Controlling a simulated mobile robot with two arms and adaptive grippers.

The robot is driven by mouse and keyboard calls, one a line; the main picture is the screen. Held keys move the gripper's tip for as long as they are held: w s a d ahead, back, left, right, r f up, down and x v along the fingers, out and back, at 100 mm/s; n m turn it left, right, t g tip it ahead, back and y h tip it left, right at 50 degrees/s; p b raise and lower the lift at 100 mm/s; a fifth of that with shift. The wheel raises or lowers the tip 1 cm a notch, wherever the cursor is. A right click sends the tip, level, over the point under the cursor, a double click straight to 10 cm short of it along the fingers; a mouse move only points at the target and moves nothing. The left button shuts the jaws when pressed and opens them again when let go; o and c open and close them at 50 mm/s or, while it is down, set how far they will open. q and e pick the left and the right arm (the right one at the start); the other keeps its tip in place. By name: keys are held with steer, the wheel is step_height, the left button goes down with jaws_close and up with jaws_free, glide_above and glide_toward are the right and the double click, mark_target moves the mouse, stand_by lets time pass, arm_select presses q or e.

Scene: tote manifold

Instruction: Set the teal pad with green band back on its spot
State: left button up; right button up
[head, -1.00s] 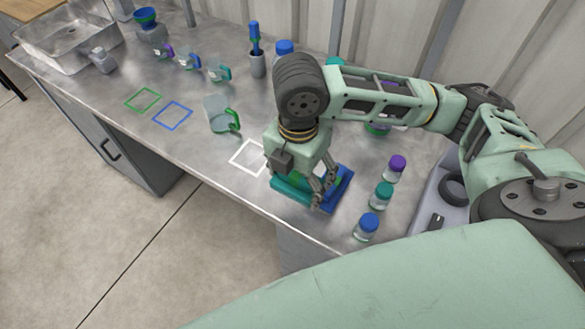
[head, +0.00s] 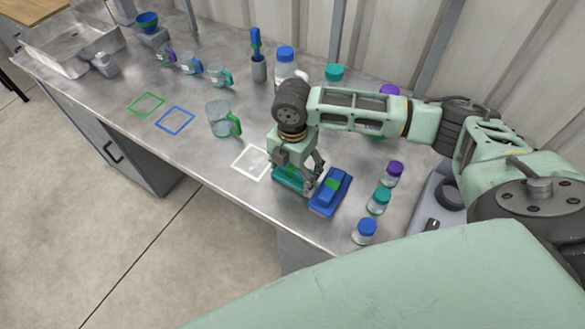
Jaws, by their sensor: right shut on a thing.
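My right gripper (head: 304,184) points down over the bench and is shut on the teal pad (head: 290,179). The pad is partly hidden by the gripper; I cannot make out its green band, nor whether it touches the bench. A blue pad with a green patch (head: 329,193) lies just right of the gripper. A white square outline (head: 251,163) is on the bench just left of the teal pad. A green square outline (head: 146,105) and a blue one (head: 175,121) lie further left. My left gripper is not in view.
A glass beaker with a green handle (head: 222,120) stands behind the white outline. Bottles with purple, teal and blue caps (head: 365,232) stand at the right. Several small mugs (head: 191,64) and a metal tray (head: 70,50) are at the back left.

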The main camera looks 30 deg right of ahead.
mark_target(292, 167)
steer(key=shift+f, duration=0.1)
steer(key=o, duration=0.8)
step_height(292, 167, up, 12)
steer(key=shift+r+b, duration=0.15)
steer(key=shift+b, duration=0.9)
steer(key=shift+a, duration=0.1)
